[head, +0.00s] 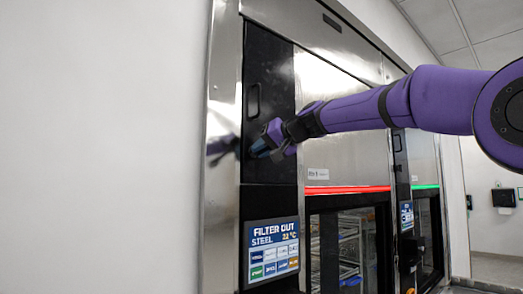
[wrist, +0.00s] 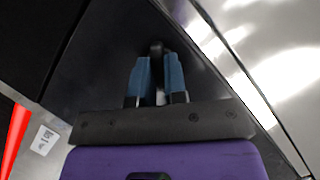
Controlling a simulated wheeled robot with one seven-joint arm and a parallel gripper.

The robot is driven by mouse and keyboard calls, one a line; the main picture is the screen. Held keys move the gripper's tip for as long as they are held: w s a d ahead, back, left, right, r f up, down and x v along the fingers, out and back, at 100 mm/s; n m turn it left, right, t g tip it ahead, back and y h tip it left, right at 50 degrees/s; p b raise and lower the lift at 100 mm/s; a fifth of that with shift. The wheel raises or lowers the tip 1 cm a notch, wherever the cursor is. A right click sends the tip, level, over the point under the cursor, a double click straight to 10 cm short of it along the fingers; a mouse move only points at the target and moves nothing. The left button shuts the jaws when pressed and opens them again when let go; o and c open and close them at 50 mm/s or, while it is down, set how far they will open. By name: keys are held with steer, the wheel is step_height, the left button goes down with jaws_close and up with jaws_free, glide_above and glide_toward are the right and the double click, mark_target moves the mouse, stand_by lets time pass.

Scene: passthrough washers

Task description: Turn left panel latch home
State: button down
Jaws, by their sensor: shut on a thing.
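The left panel (head: 268,80) is a tall black panel on the washer's front, with a dark handle-like fitting (head: 253,100) on its upper part. My gripper (head: 262,148) is at the lower part of this panel. In the wrist view my gripper (wrist: 156,78) has its two blue fingers closed on a small dark latch (wrist: 156,48) that stands out from the black panel. The latch's top shows just past the fingertips; the rest is hidden between the fingers. In the head view the gripper hides the latch.
A display (head: 271,250) reading "FILTER OUT STEEL 22 °C" sits below the panel. A red light strip (head: 347,190) runs above the left glass door, and a green strip (head: 425,186) shows farther right. A plain wall (head: 100,150) fills the left.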

steer(key=n+t+h, duration=0.1)
steer(key=n, duration=0.1)
steer(key=n+h, duration=0.2)
steer(key=n, duration=0.1)
steer(key=shift+s+a+t, duration=0.1)
steer(key=shift+a+t, duration=0.05)
steer(key=shift+t, duration=0.25)
stand_by(0.3)
steer(key=c, duration=1.2)
jaws_free()
steer(key=shift+o, duration=0.2)
steer(key=v, duration=1.1)
